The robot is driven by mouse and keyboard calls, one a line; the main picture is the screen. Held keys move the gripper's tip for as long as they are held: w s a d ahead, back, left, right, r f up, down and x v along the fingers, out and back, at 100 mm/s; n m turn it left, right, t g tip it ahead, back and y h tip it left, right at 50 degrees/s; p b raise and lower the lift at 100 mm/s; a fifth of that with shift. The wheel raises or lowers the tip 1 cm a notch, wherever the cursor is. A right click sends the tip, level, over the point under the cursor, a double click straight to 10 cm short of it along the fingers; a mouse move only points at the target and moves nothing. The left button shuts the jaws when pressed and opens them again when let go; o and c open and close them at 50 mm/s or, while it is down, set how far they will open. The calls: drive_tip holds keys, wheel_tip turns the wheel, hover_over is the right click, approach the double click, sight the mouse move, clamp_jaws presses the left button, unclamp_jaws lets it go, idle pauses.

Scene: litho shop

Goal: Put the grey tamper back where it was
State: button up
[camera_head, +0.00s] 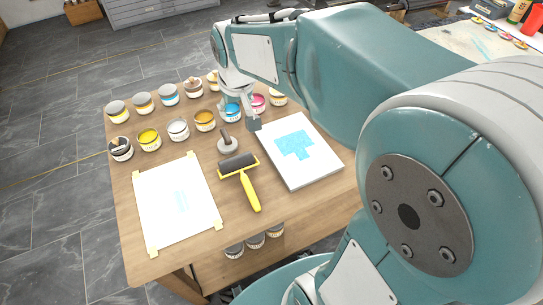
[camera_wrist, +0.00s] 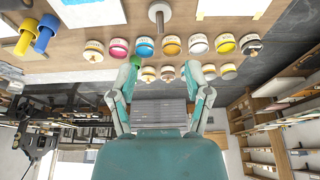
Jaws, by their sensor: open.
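The grey tamper (camera_head: 228,142) stands upright on the wooden table, with a round grey base and a dark handle. It lies between the rows of cans and the roller. In the wrist view the tamper (camera_wrist: 159,14) shows at the top edge, beyond the fingertips and apart from them. My gripper (camera_head: 238,112) is above the table by the right part of the can rows, partly hidden by my arm. In the wrist view my gripper (camera_wrist: 160,70) is open, with nothing between its two fingers.
Several open ink cans (camera_head: 178,128) stand in two rows behind the tamper. A yellow-handled roller (camera_head: 240,172) lies in front. A taped white sheet (camera_head: 176,205) is at left, a white slab with a blue print (camera_head: 312,168) at right. Bare wood (camera_head: 195,157) shows around the tamper.

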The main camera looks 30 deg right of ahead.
drive_tip(key=s+r+t, duration=0.1)
drive_tip(key=s+r, duration=0.1)
drive_tip(key=s, duration=1.5)
drive_tip(key=shift+s+r+t, duration=0.15)
drive_tip(key=shift+s+t, duration=0.25)
